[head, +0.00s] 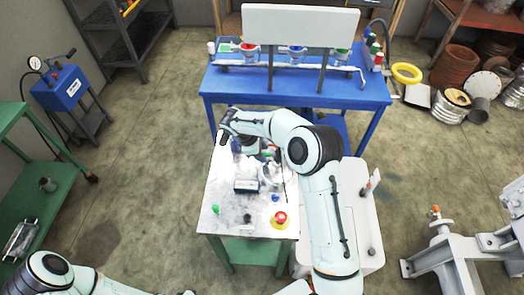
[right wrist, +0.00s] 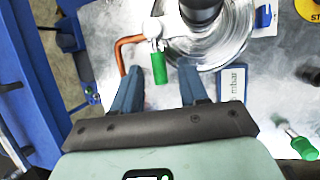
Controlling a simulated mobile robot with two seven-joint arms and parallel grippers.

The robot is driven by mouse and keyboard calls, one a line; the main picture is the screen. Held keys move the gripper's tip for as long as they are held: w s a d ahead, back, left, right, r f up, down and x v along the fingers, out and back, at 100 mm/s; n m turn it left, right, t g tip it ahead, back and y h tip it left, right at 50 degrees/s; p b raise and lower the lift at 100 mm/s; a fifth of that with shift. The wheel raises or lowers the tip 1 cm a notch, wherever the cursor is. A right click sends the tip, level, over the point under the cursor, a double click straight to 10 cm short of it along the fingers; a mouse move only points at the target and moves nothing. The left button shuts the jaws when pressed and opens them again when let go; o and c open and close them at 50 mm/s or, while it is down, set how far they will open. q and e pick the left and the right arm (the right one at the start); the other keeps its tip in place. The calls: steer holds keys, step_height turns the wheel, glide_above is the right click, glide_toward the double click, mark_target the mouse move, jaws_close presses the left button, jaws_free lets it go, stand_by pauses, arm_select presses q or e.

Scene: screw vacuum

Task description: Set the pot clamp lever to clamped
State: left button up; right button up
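A shiny round metal pot (right wrist: 228,40) stands on the table; a dark cylinder rises from it. A lever with a green handle (right wrist: 159,67) sits at the pot's left edge in the right wrist view, on a white fitting by a copper pipe. No label shows whether this is the clamp lever. In the head view, the right gripper (head: 250,151) is left of the pot. My left gripper barely shows, if at all, at the bottom edge.
The small table (head: 222,185) carries a gauge box marked mbar (head: 246,186), a yellow-and-red stop button (head: 280,219) and another green-handled lever (right wrist: 299,145). A blue workbench (head: 300,88) stands behind. Floor left of the table is clear.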

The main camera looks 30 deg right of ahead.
arm_select(q)
steer(key=shift+w+r+p, duration=0.5)
steer(key=shift+w+r, duration=0.2)
steer(key=shift+w, duration=0.15)
arm_select(e)
steer(key=v, duration=1.3)
steer(key=shift+r, duration=0.15)
steer(key=shift+a, duration=0.1)
